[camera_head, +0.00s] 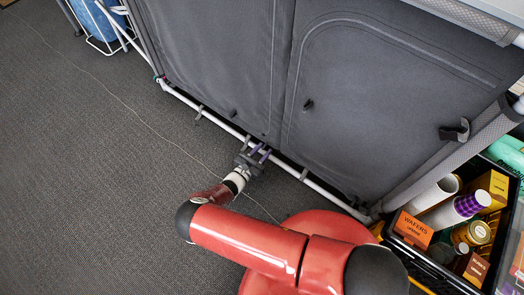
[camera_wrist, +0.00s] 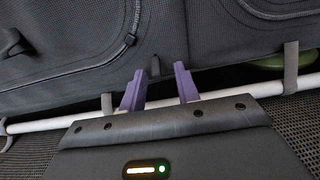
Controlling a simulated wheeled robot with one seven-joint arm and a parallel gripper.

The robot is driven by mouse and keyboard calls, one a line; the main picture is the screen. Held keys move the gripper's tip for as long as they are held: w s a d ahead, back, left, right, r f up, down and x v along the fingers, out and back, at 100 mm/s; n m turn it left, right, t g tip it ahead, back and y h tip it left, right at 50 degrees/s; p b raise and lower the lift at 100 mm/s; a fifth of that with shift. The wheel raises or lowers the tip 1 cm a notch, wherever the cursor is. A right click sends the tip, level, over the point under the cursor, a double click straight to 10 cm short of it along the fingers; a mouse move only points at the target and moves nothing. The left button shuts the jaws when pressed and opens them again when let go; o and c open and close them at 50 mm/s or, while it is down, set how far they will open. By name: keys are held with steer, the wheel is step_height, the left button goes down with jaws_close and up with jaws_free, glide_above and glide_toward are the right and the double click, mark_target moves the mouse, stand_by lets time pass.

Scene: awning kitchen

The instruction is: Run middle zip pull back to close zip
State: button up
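The grey fabric cupboard front (camera_head: 215,45) has curved zip seams on its panels. A small dark tab (camera_head: 308,104) hangs on the right panel, and another dark tab (camera_head: 233,113) sits low on the left panel. My gripper (camera_head: 260,153) is low in front of the cupboard, near the white bottom rail. In the wrist view, its two purple fingers (camera_wrist: 159,80) are apart. A small dark pull (camera_wrist: 155,66) shows between and just beyond the fingertips; contact cannot be told. I cannot tell which is the middle pull.
A black crate (camera_head: 448,268) of food packs stands at the right. A blue container (camera_head: 98,18) in a white wire frame is at the upper left. Carpet (camera_head: 90,170) is clear at the left, except for a thin cord.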

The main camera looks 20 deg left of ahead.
steer(key=shift+s, duration=0.1)
steer(key=v, duration=0.7)
steer(key=shift+s+a, duration=0.15)
steer(key=shift+s, duration=0.1)
